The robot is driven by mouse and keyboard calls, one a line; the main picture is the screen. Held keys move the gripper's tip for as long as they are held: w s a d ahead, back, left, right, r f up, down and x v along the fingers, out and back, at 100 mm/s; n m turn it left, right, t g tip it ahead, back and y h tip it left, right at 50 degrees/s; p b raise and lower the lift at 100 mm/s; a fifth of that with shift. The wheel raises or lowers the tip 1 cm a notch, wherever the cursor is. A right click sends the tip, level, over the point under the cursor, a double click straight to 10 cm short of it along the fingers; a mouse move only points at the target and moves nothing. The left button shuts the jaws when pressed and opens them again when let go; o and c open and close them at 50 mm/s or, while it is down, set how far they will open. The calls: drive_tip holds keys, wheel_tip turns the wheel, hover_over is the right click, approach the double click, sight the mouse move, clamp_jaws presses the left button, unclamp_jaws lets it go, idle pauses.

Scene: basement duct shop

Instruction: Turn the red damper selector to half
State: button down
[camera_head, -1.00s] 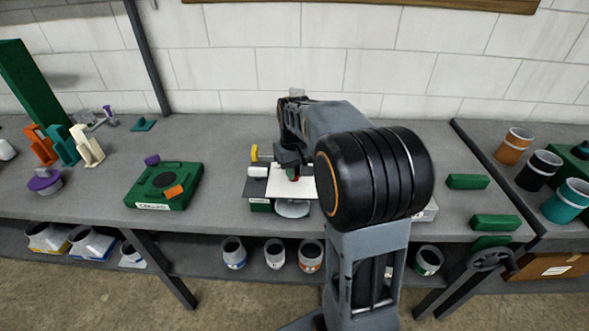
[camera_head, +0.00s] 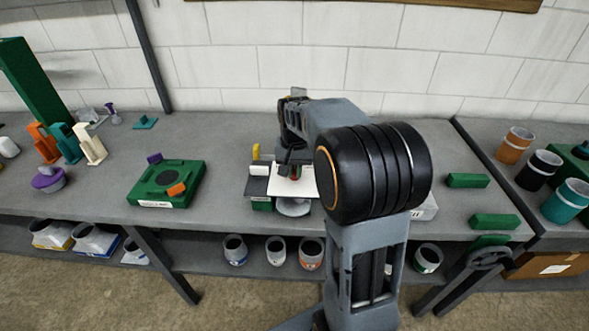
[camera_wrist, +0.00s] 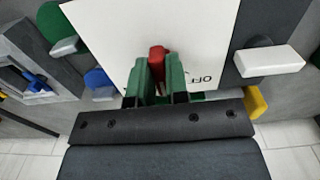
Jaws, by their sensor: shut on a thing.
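The red selector (camera_wrist: 157,62) stands on a white plate (camera_wrist: 110,32) in the wrist view. My gripper (camera_wrist: 158,78) has its green fingers on either side of the selector and is shut on it. Black lettering reading "OFF" shows on the plate to the right of the fingers. In the head view the white plate (camera_head: 291,186) lies on the bench, partly hidden behind my arm, and my gripper (camera_head: 291,173) is above it. The selector is mostly hidden there, and the angle it points to is hard to tell.
A green box (camera_head: 166,184) stands further left on the bench (camera_head: 228,160). Green blocks (camera_head: 495,221) lie at right.

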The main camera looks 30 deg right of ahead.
drive_tip(key=shift+r, duration=0.1)
drive_tip(key=c, duration=1.1)
unclamp_jaws()
wheel_tip(320, 180, up, 14)
drive_tip(key=shift+f, duration=0.15)
drive_tip(key=n+t, duration=0.1)
drive_tip(key=n, duration=0.1)
approach(294, 169)
wheel_tip(294, 169, down, 2)
drive_tip(key=s+a, duration=0.2)
drive_tip(key=s+a+f+n+t, duration=0.1)
drive_tip(key=s+a+f, duration=0.1)
drive_tip(key=s, duration=0.2)
drive_tip(key=s+a+f+n+t, duration=0.1)
drive_tip(key=s+a, duration=0.1)
drive_tip(key=s, duration=0.3)
drive_tip(key=s+a+f+n, duration=0.1)
drive_tip(key=s+a+f, duration=0.1)
drive_tip(key=s+a, duration=0.1)
drive_tip(key=shift+s+a+f+n+t, duration=0.1)
drive_tip(key=shift+s+f+n+t, duration=0.1)
drive_tip(key=shift+s, duration=0.2)
drive_tip(key=shift+s+f+n+t, duration=0.15)
drive_tip(key=shift+s+n+t, duration=0.05)
drive_tip(key=shift+s, duration=0.15)
